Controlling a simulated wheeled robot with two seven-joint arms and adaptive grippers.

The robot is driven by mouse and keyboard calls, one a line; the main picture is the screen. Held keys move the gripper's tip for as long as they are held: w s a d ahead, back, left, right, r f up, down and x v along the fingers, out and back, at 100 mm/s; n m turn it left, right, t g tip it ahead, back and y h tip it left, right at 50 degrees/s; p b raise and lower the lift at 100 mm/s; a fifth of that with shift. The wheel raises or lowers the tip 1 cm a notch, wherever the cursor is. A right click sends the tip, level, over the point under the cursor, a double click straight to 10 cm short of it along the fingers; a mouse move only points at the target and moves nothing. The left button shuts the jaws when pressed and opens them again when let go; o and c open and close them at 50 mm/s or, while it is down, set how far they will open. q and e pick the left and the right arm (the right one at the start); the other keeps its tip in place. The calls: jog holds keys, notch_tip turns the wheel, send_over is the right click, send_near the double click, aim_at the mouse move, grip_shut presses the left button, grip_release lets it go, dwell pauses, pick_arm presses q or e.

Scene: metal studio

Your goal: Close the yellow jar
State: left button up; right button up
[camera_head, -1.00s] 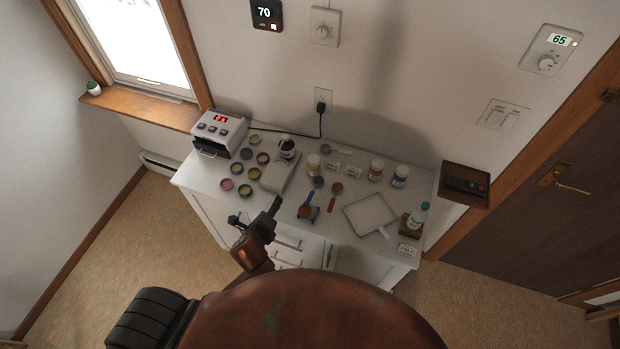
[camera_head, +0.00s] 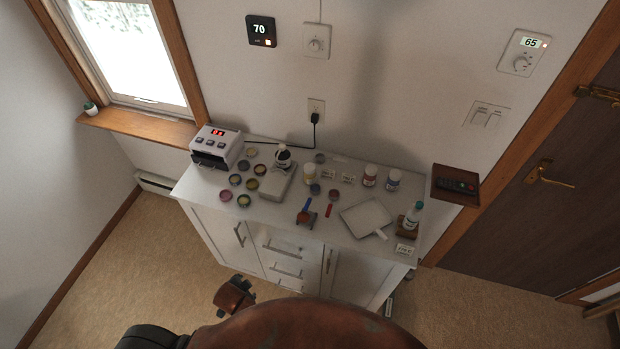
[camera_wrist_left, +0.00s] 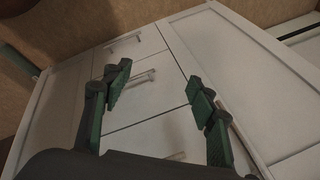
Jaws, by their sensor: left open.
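A small jar with a yellowish body (camera_head: 309,174) stands upright on the white counter (camera_head: 270,216), near its middle, in the head view. It is too small to tell whether its top is covered. Round discs lie near it: a greyish one (camera_head: 319,157) behind, a bluish one (camera_head: 315,189) in front and a reddish one (camera_head: 334,195) to the right. I cannot tell which are lids. My left gripper (camera_head: 240,285) is low in front of the counter, away from the jar. In the left wrist view its fingers (camera_wrist_left: 160,86) are spread and empty, facing the drawers. My right gripper is not seen.
Left of the jar are several small paint pots (camera_head: 236,180), a dark bottle (camera_head: 283,158) and a boxy device (camera_head: 217,146). To the right stand two more jars (camera_head: 370,175), a white tray (camera_head: 367,218) and a bottle (camera_head: 414,213). A blue-handled tool (camera_head: 306,213) lies near the front edge.

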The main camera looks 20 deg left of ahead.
pick_arm(q)
jog(key=s+f+n+g, duration=0.1)
jog(key=s+f, duration=0.6)
jog(key=f, duration=0.3)
jog(key=s+f+n+g, duration=0.1)
jog(key=s+f+n, duration=0.1)
jog(key=s+f, duration=0.6)
jog(key=s+d+f+n+g+h, duration=0.1)
jog(key=s+f+n, duration=0.1)
jog(key=s+f, duration=1)
jog(key=s, duration=0.4)
jog(key=shift+s+n+g+b, duration=0.2)
jog(key=shift+n+g+b, duration=0.1)
jog(key=shift+b, duration=0.1)
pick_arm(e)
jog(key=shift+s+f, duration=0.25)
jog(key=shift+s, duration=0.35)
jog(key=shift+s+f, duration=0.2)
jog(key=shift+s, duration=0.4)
pick_arm(q)
jog(key=shift+d, duration=0.1)
jog(key=shift+c, duration=0.5)
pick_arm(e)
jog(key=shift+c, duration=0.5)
